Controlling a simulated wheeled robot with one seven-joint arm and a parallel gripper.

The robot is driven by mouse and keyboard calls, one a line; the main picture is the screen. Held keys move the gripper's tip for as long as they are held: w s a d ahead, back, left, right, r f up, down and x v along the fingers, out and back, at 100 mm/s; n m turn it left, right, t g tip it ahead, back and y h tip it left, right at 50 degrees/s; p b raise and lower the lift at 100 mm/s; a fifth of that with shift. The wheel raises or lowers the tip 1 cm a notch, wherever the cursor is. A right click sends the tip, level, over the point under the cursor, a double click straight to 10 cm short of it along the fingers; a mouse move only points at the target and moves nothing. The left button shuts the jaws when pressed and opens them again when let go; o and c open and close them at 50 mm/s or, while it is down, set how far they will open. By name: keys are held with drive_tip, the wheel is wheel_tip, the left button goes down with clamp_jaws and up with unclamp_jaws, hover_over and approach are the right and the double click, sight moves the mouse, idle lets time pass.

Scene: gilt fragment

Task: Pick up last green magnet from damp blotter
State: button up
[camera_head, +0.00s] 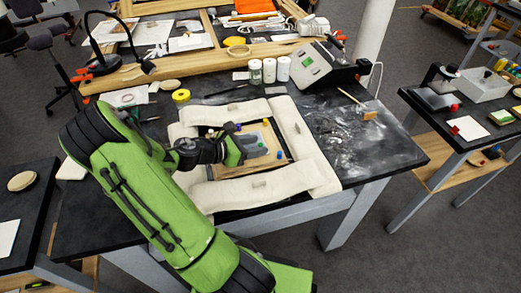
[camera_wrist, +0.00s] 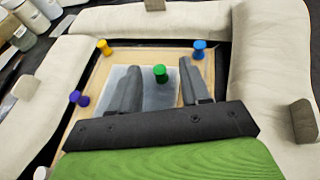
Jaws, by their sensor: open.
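The green magnet (camera_wrist: 160,73) stands on the grey blotter (camera_wrist: 150,97) in the wrist view. In that view my gripper (camera_wrist: 160,75) is open, with one dark finger on each side of the green magnet and a gap on both sides. In the head view my gripper (camera_head: 262,145) is over the wooden board (camera_head: 285,157) inside the white padded frame. The blotter is partly hidden by my fingers. I cannot tell how high the fingertips are above the blotter.
Blue (camera_wrist: 199,49), yellow (camera_wrist: 104,47) and purple-blue (camera_wrist: 79,98) magnets stand around the blotter on the board. White padded bolsters (camera_wrist: 272,70) surround the board.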

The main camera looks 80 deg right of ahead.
drive_tip(key=shift+s+d+f, duration=0.2)
drive_tip(key=shift+s+d, duration=0.15)
clamp_jaws()
drive_tip(key=shift+r, duration=0.15)
